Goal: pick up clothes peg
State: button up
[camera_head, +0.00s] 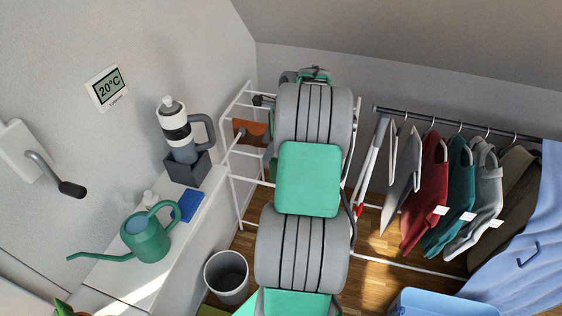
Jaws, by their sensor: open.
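I cannot make out a clothes peg for certain. A small red thing (359,210) shows low by the white rack, right of my arm, too small to name. My own grey and green arm fills the middle of the view, running from the bottom edge upward. The fingers of my gripper do not show; the far end of the arm is mostly hidden behind its own links.
Left, a white ledge (146,284) holds a green watering can (148,240), a blue box (188,205) and a bottle (178,132) in a grey holder. A bin (227,276) stands below. Right, several garments hang from a rail (455,122) above a blue tub (440,303).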

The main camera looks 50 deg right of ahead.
jog(key=s+d+f+m, duration=0.1)
jog(key=d, duration=0.1)
jog(key=d+m, duration=0.1)
jog(key=d, duration=0.1)
jog(key=s+d+f+m, duration=0.1)
jog(key=d, duration=0.1)
jog(key=shift+s+d+f+m+t, duration=0.15)
jog(key=shift+s+f+m+t, duration=0.15)
jog(key=shift+s+f+m, duration=0.1)
jog(key=p+x, duration=0.1)
jog(key=x, duration=0.6)
jog(key=shift+w+a+f+p, duration=0.15)
jog(key=shift+w+a+p, duration=0.15)
jog(key=shift+p, duration=0.1)
grip_shut()
